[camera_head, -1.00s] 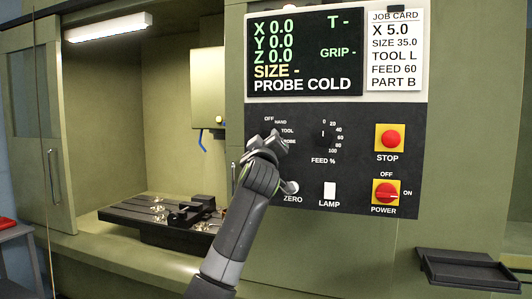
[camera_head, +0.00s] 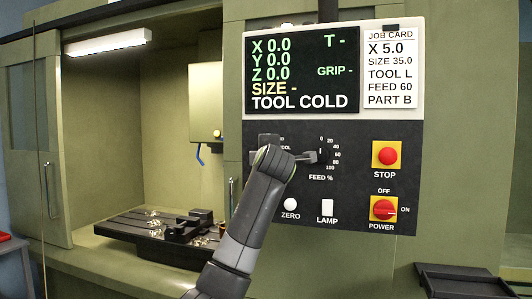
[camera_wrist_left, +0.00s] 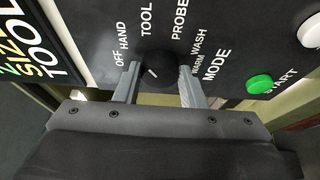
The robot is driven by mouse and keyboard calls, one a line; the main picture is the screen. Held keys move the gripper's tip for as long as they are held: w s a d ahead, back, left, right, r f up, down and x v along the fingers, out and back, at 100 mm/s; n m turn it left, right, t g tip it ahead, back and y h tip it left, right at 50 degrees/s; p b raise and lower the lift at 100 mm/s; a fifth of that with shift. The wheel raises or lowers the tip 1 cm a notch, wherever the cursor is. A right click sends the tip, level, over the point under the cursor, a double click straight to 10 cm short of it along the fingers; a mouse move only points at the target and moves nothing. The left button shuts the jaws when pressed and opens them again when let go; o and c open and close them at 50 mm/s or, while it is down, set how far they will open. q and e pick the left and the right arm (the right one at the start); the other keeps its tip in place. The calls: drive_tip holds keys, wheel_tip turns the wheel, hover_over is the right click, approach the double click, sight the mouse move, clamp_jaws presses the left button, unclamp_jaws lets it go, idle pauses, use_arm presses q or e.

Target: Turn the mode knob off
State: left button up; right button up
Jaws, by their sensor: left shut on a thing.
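The black mode knob (camera_wrist_left: 153,73) sits on the dark control panel in the left wrist view, with a white mark on its face. Labels OFF, HAND, TOOL, PROBE and WARM WASH lie around it. My left gripper (camera_wrist_left: 159,80) is shut on the knob, one finger on each side. In the head view my left wrist hides the knob and most of its labels. The screen (camera_head: 302,70) reads TOOL COLD. My right gripper is in neither view.
A FEED % dial is right of my wrist. The STOP button (camera_head: 386,155), POWER switch (camera_head: 384,208), ZERO button (camera_head: 291,204) and LAMP switch (camera_head: 327,207) share the panel. The green START button (camera_wrist_left: 260,83) is near the knob. A dark tray (camera_head: 466,282) stands lower right.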

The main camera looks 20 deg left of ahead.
use_arm(q)
drive_tip(key=n+g+h+p, duration=0.1)
drive_tip(key=n, duration=0.2)
drive_tip(key=n+g+h+p, duration=0.1)
drive_tip(key=n, duration=0.1)
drive_tip(key=r+n+h+p, duration=0.1)
drive_tip(key=n+p, duration=0.1)
drive_tip(key=n, duration=0.1)
drive_tip(key=shift+a+n+g, duration=0.2)
drive_tip(key=shift+n+g, duration=0.1)
drive_tip(key=shift+g, duration=0.1)
drive_tip(key=shift+h, duration=0.3)
drive_tip(key=o, duration=1)
drive_tip(key=shift+f, duration=0.1)
